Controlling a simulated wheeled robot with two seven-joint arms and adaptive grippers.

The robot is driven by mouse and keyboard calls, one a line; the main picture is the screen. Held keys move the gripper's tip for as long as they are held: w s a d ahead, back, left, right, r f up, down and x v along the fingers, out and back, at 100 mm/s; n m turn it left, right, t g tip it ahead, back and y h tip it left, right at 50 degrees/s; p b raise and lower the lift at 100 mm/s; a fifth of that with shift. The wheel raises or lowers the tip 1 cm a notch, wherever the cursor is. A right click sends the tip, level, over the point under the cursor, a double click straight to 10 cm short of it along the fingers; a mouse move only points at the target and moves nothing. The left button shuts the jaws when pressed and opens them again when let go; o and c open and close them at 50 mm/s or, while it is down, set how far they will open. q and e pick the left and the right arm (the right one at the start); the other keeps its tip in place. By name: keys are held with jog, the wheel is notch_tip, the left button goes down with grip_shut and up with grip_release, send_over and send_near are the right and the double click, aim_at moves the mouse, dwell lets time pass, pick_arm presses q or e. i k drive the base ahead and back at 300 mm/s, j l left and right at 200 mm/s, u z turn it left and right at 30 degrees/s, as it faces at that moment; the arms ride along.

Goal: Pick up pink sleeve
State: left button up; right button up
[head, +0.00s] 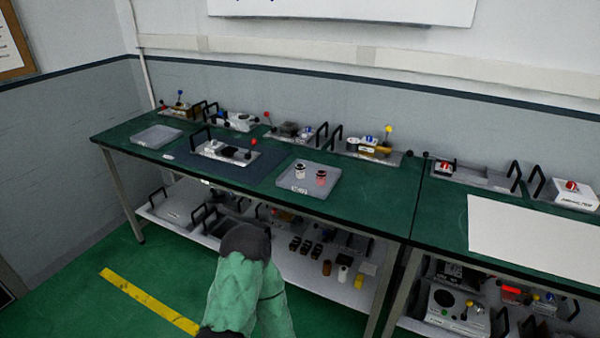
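A small pink-red sleeve (321,178) with a dark top stands upright on the right part of a grey tray (306,190) on the green bench. A similar white sleeve (300,171) with a dark top stands just left of it, slightly apart. Neither sleeve is held. A green arm link of mine with a dark grey end rises at the bottom centre, in front of the bench. No gripper fingers show in the head view.
A device with a black handle (226,152) sits on a dark mat left of the tray. An empty grey tray (157,137) lies further left. Several fixtures with handles line the bench's back. A white sheet (530,232) covers part of the right bench. Lower shelves hold more parts.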

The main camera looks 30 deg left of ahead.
aim_at(321, 174)
jog(key=i+j+u, duration=0.1)
jog(key=i, duration=0.3)
jog(key=i+j, duration=0.3)
jog(key=i, duration=0.15)
jog(key=i+j+u, duration=0.15)
jog(key=i, duration=0.25)
